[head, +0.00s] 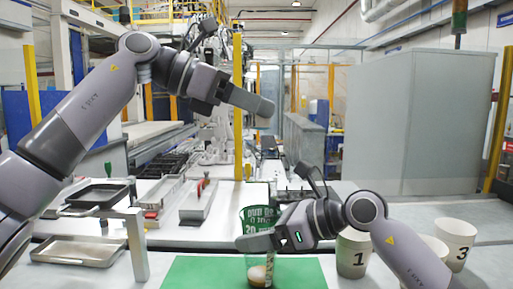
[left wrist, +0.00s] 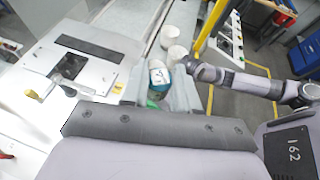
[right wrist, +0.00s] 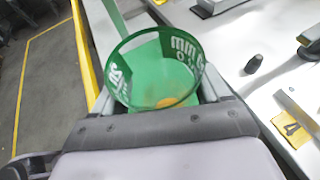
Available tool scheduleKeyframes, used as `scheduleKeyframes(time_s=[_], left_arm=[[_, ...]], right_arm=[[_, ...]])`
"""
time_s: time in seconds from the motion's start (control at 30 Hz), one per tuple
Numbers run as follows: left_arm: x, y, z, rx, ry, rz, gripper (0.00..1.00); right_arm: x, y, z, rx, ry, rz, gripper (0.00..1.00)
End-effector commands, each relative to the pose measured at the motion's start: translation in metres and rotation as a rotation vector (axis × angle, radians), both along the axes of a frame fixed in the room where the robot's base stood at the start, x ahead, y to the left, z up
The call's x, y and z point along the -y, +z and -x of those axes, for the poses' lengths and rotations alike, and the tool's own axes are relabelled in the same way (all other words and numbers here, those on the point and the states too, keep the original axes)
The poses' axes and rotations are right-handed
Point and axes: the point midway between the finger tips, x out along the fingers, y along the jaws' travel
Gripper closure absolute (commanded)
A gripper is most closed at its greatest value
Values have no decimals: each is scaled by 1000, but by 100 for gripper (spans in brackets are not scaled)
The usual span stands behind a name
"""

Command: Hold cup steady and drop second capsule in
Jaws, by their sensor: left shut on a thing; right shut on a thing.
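The clear cup with green print (head: 258,220) is upright over the green mat (head: 190,272). My right gripper (head: 258,242) is shut on the cup's side. In the right wrist view I look into the cup (right wrist: 118,78), and a small orange-tan thing (right wrist: 166,102) shows at its bottom. My left gripper (head: 266,110) is high above the cup, apart from it, and points to the right and a little down. It is shut on a capsule, which its fingers mostly hide. In the left wrist view, the left gripper (left wrist: 155,98) is over the work area.
Paper cup 1 (head: 353,253) and paper cup 3 (head: 457,238) stand right of the mat, with another paper cup partly hidden between them. Metal trays (head: 78,250) and a white frame (head: 138,245) are at the left. My right forearm crosses in front of the paper cups.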

Motion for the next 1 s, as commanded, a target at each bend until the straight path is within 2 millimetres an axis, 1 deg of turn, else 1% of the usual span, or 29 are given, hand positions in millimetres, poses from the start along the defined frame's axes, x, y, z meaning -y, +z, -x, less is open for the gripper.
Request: scheduleKeyframes(time_s=[0.17, 0.27, 0.5, 0.6, 0.8, 1.0], left_arm=[[1, -14, -2, 1, 46, 0, 99], [2, -27, -4, 1, 105, -1, 99], [4, -60, -5, 4, 298, 0, 99], [3, -70, -3, 4, 380, 0, 99], [3, -79, 3, 2, 486, 2, 99], [2, -81, 5, 0, 520, 1, 99]], right_arm=[[0, 0, 0, 0, 0, 0, 61], [0, 0, 0, 0, 0, 0, 61], [0, 0, 0, 0, 0, 0, 61], [0, 0, 0, 0, 0, 0, 61], [0, 0, 0, 0, 0, 0, 61], [0, 0, 0, 0, 0, 0, 61]])
